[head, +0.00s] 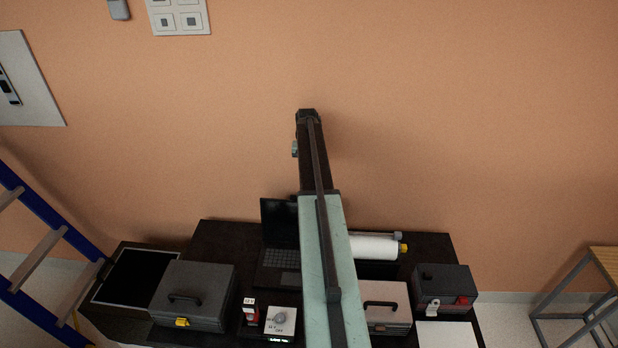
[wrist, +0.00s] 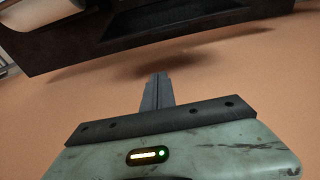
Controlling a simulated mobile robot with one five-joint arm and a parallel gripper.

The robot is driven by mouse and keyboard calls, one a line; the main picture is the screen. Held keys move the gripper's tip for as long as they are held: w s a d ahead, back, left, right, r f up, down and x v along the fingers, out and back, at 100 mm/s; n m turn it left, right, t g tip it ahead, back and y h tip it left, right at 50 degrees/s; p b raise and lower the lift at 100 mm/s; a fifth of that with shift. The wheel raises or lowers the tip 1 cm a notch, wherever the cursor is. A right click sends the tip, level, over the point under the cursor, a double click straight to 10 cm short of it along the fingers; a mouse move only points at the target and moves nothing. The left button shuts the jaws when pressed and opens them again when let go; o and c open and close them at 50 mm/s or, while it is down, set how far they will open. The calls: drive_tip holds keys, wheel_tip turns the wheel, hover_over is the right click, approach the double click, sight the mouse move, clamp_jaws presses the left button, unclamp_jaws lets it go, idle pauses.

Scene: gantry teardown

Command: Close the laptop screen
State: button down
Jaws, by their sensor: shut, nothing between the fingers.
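The black laptop stands open on the dark table, with its screen (head: 278,222) raised near the wall and its keyboard base (head: 279,263) flat in front. My arm hides the laptop's right side in the head view. My gripper (wrist: 157,76) shows in the wrist view with its fingers together and nothing between them. It is apart from the laptop, with the orange wall behind its fingertips. In the head view my arm reaches up past the laptop toward the wall, and the fingers are not clear there. I cannot make out the laptop for certain in the wrist view.
The dark table (head: 215,238) also holds a grey toolbox (head: 195,296) at left, a small white-topped device (head: 281,321), a white roll (head: 373,247), a pale case (head: 387,303) and a dark box (head: 445,285) at right. A blue ladder (head: 40,255) stands left.

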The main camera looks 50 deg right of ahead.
wheel_tip(320, 180, down, 10)
drive_tip(key=b, duration=0.9)
drive_tip(key=shift+s+a+r+p, duration=0.75)
drive_tip(key=shift+s+a+r, duration=0.1)
drive_tip(key=shift+a, duration=0.25)
